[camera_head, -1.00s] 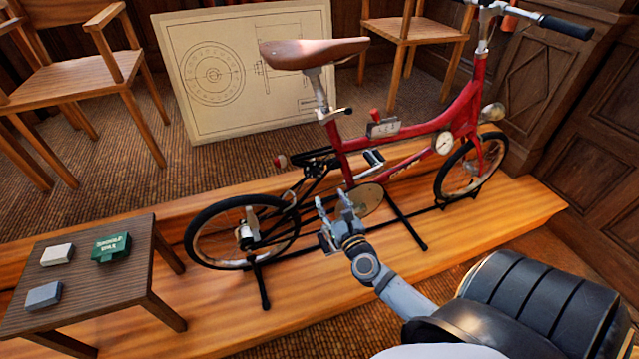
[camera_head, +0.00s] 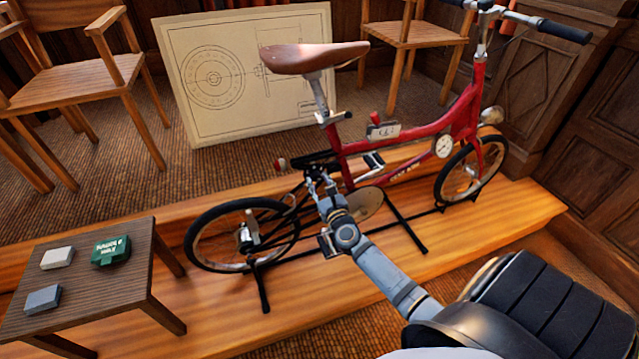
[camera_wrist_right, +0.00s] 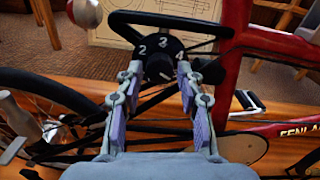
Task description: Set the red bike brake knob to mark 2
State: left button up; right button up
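The red bike (camera_head: 400,148) stands on a low wooden platform. In the right wrist view its brake knob (camera_wrist_right: 159,68) is a dark round knob below a dial face (camera_wrist_right: 160,46) with white marks 2, 3 and 4. Mark 2 is at the left, 3 at the top, 4 at the right. My right gripper (camera_wrist_right: 159,76) is open, with one finger on each side of the knob; I cannot tell whether they touch it. In the head view the right gripper (camera_head: 318,178) is behind the seat tube and hides the knob. My left gripper is not in view.
A black looped bar (camera_wrist_right: 170,20) arches over the dial, and a red and white round part (camera_wrist_right: 86,12) is at its upper left. A side table (camera_head: 90,285) with small blocks stands left. A drawing board (camera_head: 245,75) leans behind the bike.

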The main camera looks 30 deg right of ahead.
grip_shut()
